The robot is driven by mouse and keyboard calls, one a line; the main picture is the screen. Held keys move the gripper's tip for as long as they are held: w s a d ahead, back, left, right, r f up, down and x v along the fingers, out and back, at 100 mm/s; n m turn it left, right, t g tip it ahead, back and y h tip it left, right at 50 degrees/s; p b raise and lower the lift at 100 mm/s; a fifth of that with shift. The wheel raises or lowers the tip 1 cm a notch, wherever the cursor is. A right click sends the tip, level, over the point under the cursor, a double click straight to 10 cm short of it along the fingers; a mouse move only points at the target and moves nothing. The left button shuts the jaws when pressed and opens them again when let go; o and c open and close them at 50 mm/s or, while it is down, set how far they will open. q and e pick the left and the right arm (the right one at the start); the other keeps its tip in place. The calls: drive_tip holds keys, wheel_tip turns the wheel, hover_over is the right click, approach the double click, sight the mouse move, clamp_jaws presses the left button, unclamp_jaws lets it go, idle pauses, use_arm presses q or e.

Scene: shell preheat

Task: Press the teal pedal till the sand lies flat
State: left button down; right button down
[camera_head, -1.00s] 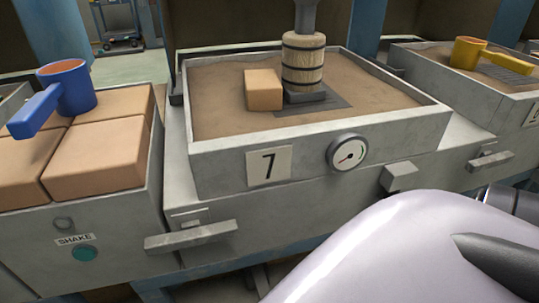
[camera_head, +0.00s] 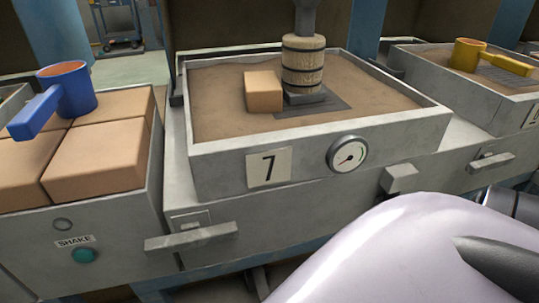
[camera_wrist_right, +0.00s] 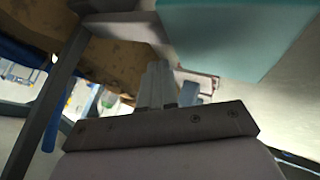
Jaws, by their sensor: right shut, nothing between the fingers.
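Sand (camera_head: 218,97) fills the square grey tray (camera_head: 225,163) marked 7; its surface looks slightly uneven along the back. A tan brick (camera_head: 263,91) and a banded wooden rammer (camera_head: 303,63) on a dark foot stand in it. A broad teal slab (camera_wrist_right: 235,35), which looks like the pedal, fills the upper right of the right wrist view, close to my right gripper. My right gripper (camera_wrist_right: 158,75) is shut and empty, its fingertips left of the slab; I cannot tell whether they touch. The head view shows no pedal. My left gripper is out of view.
A round gauge (camera_head: 347,154) sits on the tray's front. At left, a bin of tan blocks (camera_head: 95,155) carries a blue ladle (camera_head: 66,87), a SHAKE label and a teal button (camera_head: 85,256). A second sand tray (camera_head: 445,80) with a yellow ladle (camera_head: 470,53) stands right.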

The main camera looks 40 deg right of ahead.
idle(0.4)
drive_tip(key=shift+f+b, duration=0.45)
drive_tip(key=shift+b, duration=0.05)
